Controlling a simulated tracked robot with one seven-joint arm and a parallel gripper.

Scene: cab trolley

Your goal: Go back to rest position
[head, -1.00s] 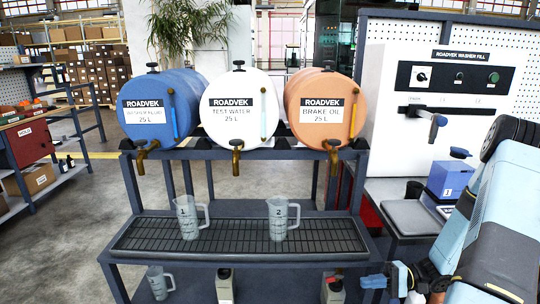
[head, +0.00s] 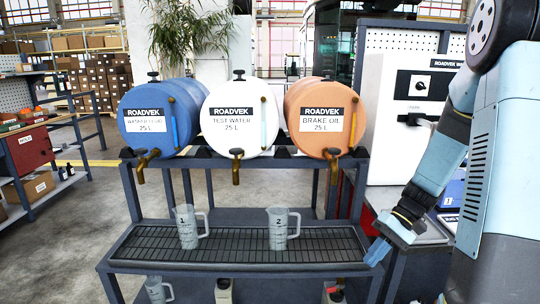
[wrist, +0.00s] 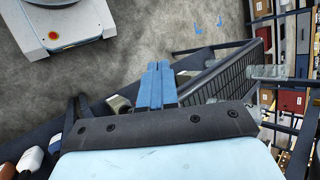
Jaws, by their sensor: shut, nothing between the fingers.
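My gripper (head: 377,251) hangs low at the right end of the rack in the head view, its blue fingers together and pointing down-left. In the wrist view the blue fingers (wrist: 155,86) lie side by side with nothing between them. My arm fills the right side of the head view and covers much of the washer fill machine (head: 400,90).
Blue, white (head: 240,118) and orange (head: 322,115) drums lie on a dark rack. The floor at left (head: 60,240) is clear.

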